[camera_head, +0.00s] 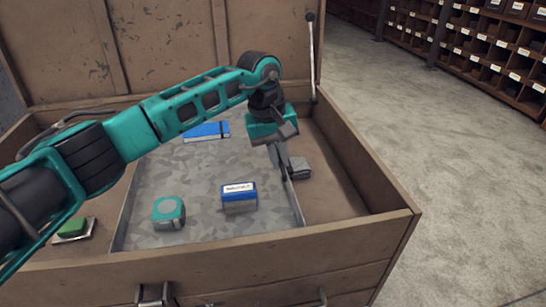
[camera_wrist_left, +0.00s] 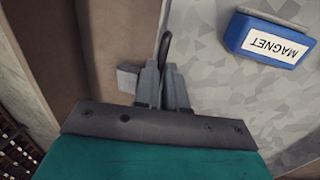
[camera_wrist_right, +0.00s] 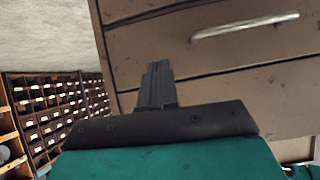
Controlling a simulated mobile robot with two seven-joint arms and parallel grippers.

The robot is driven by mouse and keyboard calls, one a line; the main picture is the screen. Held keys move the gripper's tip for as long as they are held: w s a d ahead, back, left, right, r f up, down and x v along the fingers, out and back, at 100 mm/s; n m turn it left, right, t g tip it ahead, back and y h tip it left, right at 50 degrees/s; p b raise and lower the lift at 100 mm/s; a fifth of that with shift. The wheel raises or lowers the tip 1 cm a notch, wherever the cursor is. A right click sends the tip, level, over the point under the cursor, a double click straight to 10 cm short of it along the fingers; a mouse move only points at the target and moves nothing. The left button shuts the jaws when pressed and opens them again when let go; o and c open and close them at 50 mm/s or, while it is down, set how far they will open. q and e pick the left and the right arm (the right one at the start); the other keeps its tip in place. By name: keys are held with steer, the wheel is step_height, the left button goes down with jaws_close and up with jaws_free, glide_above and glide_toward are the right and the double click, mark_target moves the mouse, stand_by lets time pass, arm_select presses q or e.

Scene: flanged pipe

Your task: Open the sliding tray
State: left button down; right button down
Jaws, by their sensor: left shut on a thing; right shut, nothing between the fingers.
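The sliding tray (camera_head: 205,168) is a shallow grey, speckled tray inside a brown wooden chest whose lid stands open. My left gripper (camera_head: 284,172) reaches down to the tray's right side wall. In the left wrist view, the left fingers (camera_wrist_left: 163,74) are shut on the tray's thin edge; a dark piece sticks up between them, and the exact contact is partly hidden. My right gripper (camera_wrist_right: 157,82) is shut and empty in the right wrist view, near the chest's drawer front. It does not show in the head view.
On the tray are a blue magnet box (camera_head: 239,194), a teal tape measure (camera_head: 168,213) and a blue notebook (camera_head: 207,131). A grey block (camera_head: 301,168) lies just right of the left fingers. A green item (camera_head: 72,228) lies left of the tray. The floor at right is clear.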

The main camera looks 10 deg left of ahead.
steer(key=shift+a, duration=0.1)
arm_select(q)
steer(key=c, duration=1.2)
jaws_free()
steer(key=shift+r, duration=0.15)
step_height(320, 180, up, 12)
steer(key=a+p, duration=0.2)
steer(key=shift+s+a+r+p, duration=0.2)
steer(key=shift+s+a+p, duration=0.05)
steer(key=shift+s+p, duration=0.1)
arm_select(e)
steer(key=shift+s+d+r, duration=0.15)
steer(key=shift+d+r, duration=0.35)
steer(key=shift+r, duration=0.15)
steer(key=shift+s, duration=0.1)
